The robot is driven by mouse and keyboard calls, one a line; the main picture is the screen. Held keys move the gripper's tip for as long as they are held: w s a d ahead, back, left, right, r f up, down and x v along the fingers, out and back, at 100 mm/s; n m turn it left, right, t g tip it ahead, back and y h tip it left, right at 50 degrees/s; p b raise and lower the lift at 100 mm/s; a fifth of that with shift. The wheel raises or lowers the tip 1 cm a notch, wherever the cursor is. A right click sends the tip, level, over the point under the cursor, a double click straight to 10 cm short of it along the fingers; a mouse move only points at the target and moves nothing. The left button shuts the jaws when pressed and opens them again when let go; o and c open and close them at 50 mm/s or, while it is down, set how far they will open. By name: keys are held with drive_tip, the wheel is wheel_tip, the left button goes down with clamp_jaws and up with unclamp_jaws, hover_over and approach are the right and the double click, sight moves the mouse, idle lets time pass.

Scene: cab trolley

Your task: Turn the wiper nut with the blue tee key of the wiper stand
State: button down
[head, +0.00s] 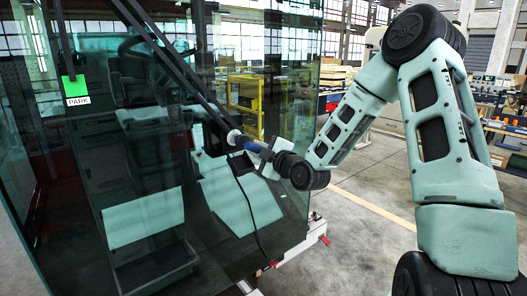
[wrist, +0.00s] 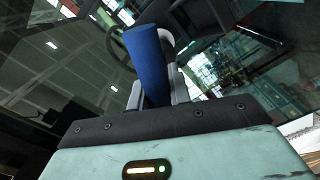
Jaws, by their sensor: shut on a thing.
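The blue tee key (head: 252,146) is held in my gripper (head: 264,152) in front of the cab glass. In the wrist view the blue key (wrist: 147,52) stands between the two grey fingers of my gripper (wrist: 157,88), which are shut on it. In the head view its far end meets a pale round fitting (head: 234,137) at the lower end of the wiper arm, where the wiper nut would sit. The nut itself is too small to make out, and I cannot tell whether the key is seated on it.
The long dark wiper arm (head: 178,68) slants up to the left across the cab glass (head: 285,60). A green marker with a PARK label (head: 77,100) is at the upper left. A dark cable (head: 250,215) hangs below my gripper. Open floor (head: 350,240) lies to the right.

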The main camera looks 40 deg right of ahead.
drive_tip(key=shift+w, duration=0.7)
drive_tip(key=shift+a+f+n+b, duration=0.1)
drive_tip(key=shift+f+n+b, duration=0.05)
drive_tip(key=shift+n+b, duration=0.35)
drive_tip(key=n+b, duration=0.3)
drive_tip(key=b, duration=0.2)
drive_tip(key=shift+n+b, duration=0.55)
drive_tip(key=shift+n, duration=0.05)
drive_tip(key=n+b, duration=0.3)
drive_tip(key=b, duration=0.2)
drive_tip(key=shift+n+b, duration=0.7)
drive_tip(key=shift+b, duration=0.55)
drive_tip(key=shift+n+b, duration=0.4)
